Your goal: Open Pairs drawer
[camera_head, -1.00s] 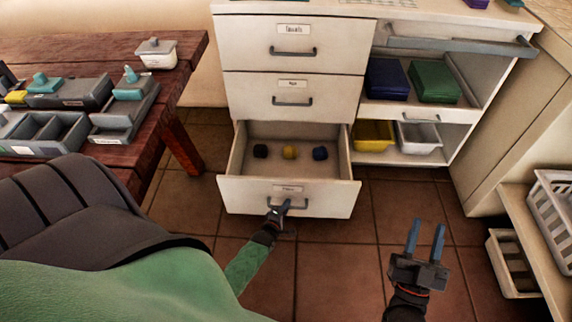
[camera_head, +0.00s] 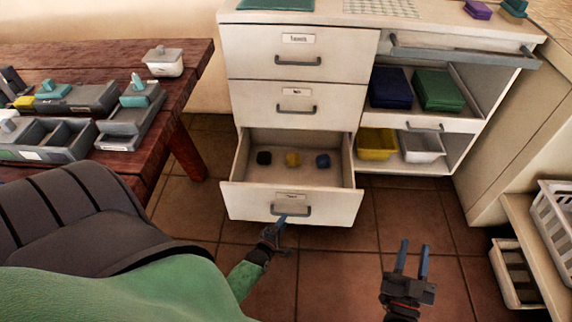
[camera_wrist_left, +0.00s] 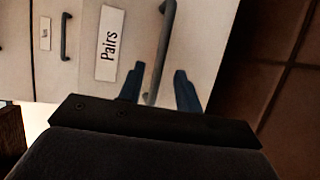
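The Pairs drawer (camera_head: 245,203) is the bottom drawer of the white cabinet and stands pulled out. A black, a yellow and a blue small item lie inside it. Its label (camera_wrist_left: 110,43) reads "Pairs" in the left wrist view. Its grey handle (camera_head: 290,211) also shows in that view (camera_wrist_left: 160,50). My left gripper (camera_head: 279,224) is just in front of the handle. In the left wrist view its two blue fingers (camera_wrist_left: 160,86) are apart, with the handle's end between them and not clamped. My right gripper (camera_head: 412,248) is open and empty over the floor at right.
Two shut drawers (camera_head: 299,55) sit above. Shelves at right hold blue (camera_head: 390,88) and green boxes, with yellow and white bins below. A red wooden table (camera_head: 195,65) with grey trays stands at left. White baskets (camera_head: 553,215) are at far right. Tiled floor in front is clear.

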